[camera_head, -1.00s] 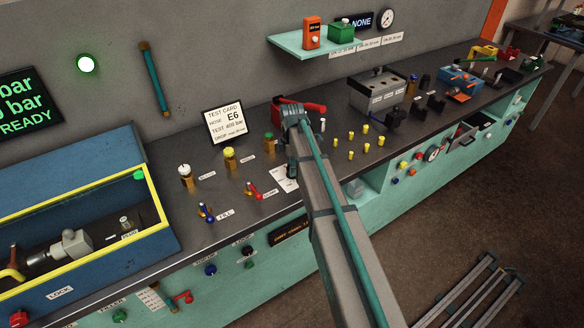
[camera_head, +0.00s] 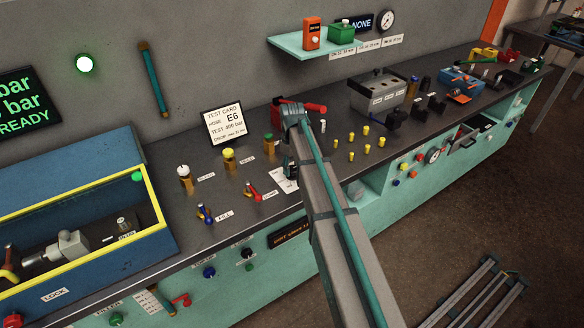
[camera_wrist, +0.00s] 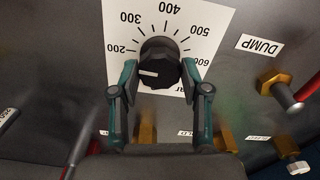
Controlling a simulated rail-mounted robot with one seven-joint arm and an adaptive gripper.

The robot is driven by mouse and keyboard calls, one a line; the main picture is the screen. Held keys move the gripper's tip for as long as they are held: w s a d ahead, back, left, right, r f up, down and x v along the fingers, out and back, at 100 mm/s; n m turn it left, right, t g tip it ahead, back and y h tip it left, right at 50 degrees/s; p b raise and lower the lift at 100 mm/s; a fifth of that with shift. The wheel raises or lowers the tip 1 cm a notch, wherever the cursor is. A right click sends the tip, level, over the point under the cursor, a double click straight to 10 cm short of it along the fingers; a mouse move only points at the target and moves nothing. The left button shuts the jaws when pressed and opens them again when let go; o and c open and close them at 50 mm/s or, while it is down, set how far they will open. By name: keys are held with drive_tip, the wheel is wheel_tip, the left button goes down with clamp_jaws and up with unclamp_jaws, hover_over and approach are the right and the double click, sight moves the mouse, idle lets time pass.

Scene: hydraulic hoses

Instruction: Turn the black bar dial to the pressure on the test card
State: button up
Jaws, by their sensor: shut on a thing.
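The black dial (camera_wrist: 158,66) sits at the centre of the wrist view, on a white scale plate (camera_wrist: 201,21) marked from 200 to 600. A white mark on its face lies on the left side, pointing left and below the 200. My gripper (camera_wrist: 160,70) is shut on the dial, with one teal finger on each side. In the head view my arm hides the dial, and part of the scale plate (camera_head: 284,184) shows beside my gripper (camera_head: 291,172). The test card (camera_head: 225,121) stands upright at the back of the bench and reads hose E6, test 400 bar.
A red-handled DUMP valve (camera_wrist: 283,92) is right of the dial in the wrist view. Red (camera_head: 251,190) and blue (camera_head: 205,213) valves stand left of my arm in the head view. Several yellow pegs (camera_head: 366,131) stand to its right. The screen (camera_head: 25,98) reads READY.

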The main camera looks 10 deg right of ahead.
drive_tip(key=m, duration=0.4)
drive_tip(key=shift+m, duration=0.3)
drive_tip(key=m, duration=0.4)
drive_tip(key=shift+d+m+b, duration=0.1)
drive_tip(key=shift+m+b, duration=0.2)
drive_tip(key=shift+b, duration=0.05)
drive_tip(key=m, duration=0.4)
drive_tip(key=shift+m, duration=2.2)
drive_tip(key=o, duration=1.1)
drive_tip(key=shift+o, duration=0.2)
drive_tip(key=shift+r, duration=0.1)
